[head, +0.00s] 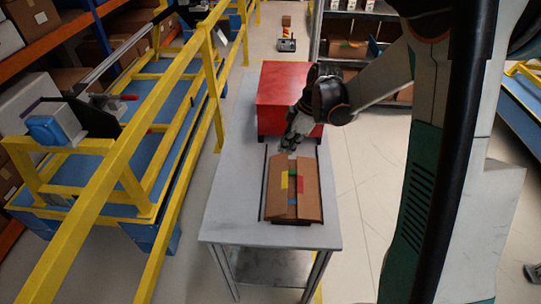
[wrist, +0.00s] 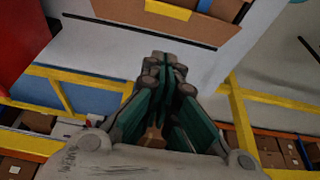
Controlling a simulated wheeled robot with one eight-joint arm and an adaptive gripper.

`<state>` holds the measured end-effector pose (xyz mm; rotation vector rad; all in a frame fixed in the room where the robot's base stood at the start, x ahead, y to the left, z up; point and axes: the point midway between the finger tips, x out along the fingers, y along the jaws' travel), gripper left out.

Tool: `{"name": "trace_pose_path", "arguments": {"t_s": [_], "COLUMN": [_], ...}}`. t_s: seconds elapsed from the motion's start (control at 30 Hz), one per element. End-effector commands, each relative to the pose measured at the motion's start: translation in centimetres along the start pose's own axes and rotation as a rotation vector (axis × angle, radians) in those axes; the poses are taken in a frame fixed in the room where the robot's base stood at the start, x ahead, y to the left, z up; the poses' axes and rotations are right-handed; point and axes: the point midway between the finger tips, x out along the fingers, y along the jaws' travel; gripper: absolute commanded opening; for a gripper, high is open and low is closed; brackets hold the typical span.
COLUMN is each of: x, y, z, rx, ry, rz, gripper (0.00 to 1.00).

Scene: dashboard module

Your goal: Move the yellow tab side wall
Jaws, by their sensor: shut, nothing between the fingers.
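A cardboard box (head: 292,205) sits on the grey table with its top flaps nearly closed over it. A yellow tab (head: 284,181) is on the left flap; it also shows at the top edge of the wrist view (wrist: 168,10). A red tab (head: 300,184) is on the right flap, with green and blue tabs at the far and near ends. My gripper (head: 290,143) is shut and empty, just beyond the far end of the box in the head view. In the wrist view the closed fingers (wrist: 166,66) point toward the box, apart from the yellow tab.
A red box (head: 280,84) stands at the back of the grey table (head: 232,200), close to my gripper. A yellow rail (head: 150,120) and blue shelving run along the left. Dark strips flank the cardboard box. The table's near left part is clear.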

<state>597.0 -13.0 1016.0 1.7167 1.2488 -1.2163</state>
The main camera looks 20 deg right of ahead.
Motion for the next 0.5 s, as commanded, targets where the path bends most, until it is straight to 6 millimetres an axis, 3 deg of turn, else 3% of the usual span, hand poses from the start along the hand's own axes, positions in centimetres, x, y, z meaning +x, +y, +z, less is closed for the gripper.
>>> {"name": "trace_pose_path", "arguments": {"t_s": [0.17,0.5], "x": [2.4,9.2], "y": [0.1,0.1], "z": [0.0,0.0], "rx": [-0.003,-0.001], "ry": [0.000,0.001], "rz": [0.000,0.000], "gripper": [0.00,0.00]}}
